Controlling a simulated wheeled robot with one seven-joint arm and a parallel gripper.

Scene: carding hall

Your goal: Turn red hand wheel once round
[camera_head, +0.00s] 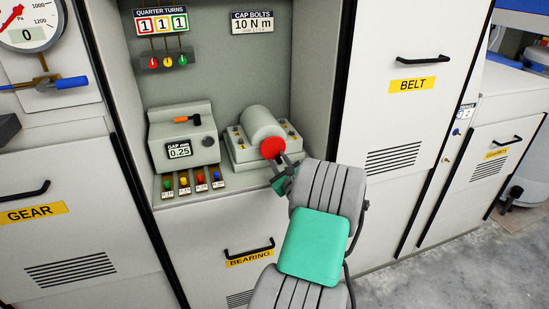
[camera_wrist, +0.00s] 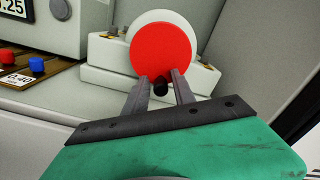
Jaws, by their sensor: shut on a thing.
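The red hand wheel (camera_head: 271,147) is a flat red disc on the front end of a pale grey cylinder (camera_head: 261,122) in the open recess. It faces me in the wrist view (camera_wrist: 160,46). A short black knob (camera_wrist: 161,88) shows at the wheel's lower edge. My gripper (camera_head: 282,165) reaches up to the wheel from the lower right. In the wrist view my gripper's two fingers (camera_wrist: 159,78) stand on either side of the knob, shut on it. The fingertips overlap the wheel's lower rim.
Left of the wheel stands a grey gap gauge box (camera_head: 183,137) reading 0.25, with an orange-handled lever. A rack (camera_head: 190,183) of coloured knobs lies before it. A quarter turns counter (camera_head: 162,22) reads 1 1 1. Recess walls stand close on both sides.

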